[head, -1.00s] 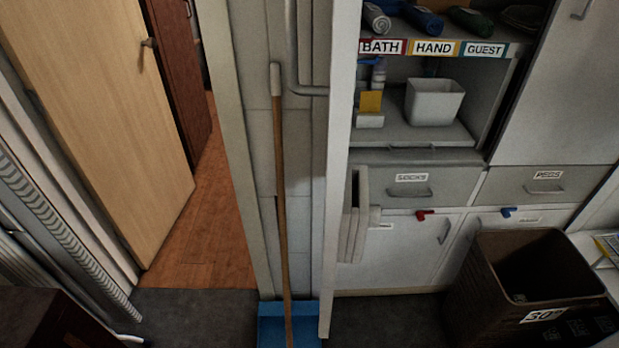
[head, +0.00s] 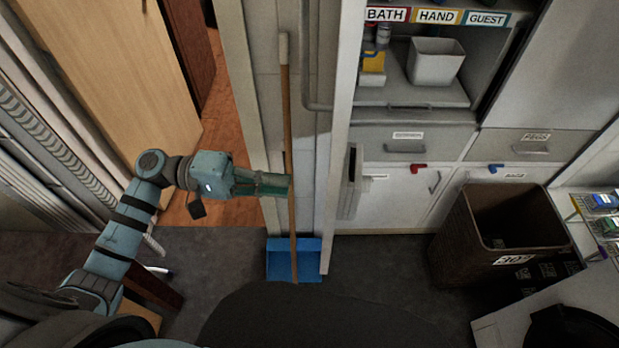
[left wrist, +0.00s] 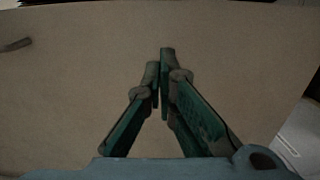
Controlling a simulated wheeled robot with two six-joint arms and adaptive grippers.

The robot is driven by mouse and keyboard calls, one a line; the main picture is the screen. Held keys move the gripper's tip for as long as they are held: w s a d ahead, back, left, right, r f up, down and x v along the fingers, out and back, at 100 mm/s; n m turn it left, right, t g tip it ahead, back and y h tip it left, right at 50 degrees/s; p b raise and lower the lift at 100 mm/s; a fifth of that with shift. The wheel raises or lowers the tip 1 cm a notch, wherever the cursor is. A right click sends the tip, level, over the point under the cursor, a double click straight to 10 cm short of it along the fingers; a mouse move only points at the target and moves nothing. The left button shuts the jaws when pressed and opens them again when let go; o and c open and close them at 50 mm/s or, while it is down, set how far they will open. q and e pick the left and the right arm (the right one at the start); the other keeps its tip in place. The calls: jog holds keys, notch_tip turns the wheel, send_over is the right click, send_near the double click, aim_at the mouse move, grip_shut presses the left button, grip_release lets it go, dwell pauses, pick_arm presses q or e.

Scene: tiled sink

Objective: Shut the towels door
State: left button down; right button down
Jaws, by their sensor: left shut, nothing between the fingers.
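I cannot read a towels label on any door. A tall white panel (head: 345,110) stands edge-on to the right of the broom in the head view; whether it is an open door is not clear. A shelf with BATH, HAND and GUEST labels (head: 437,16) is to its right. My left gripper (head: 288,185) is shut and empty, pointing right, at the broom handle in the picture, left of the panel. In the left wrist view my left gripper (left wrist: 160,75) has closed fingertips before a broad plain beige surface (left wrist: 240,50) with a handle (left wrist: 15,45) at the left. My right gripper is not seen.
A broom handle (head: 287,110) stands in a blue dustpan (head: 280,262). A brown basket (head: 465,250) stands on the floor at right. Drawers (head: 390,140) and lower doors (head: 400,200) appear closed. A wooden door (head: 120,60) stands ajar at left. Dark floor lies between.

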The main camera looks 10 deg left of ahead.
pick_arm(q)
jog(key=d+p, duration=0.1)
jog(key=d, duration=0.5)
jog(key=shift+w, duration=0.35)
jog(key=shift+d, duration=0.15)
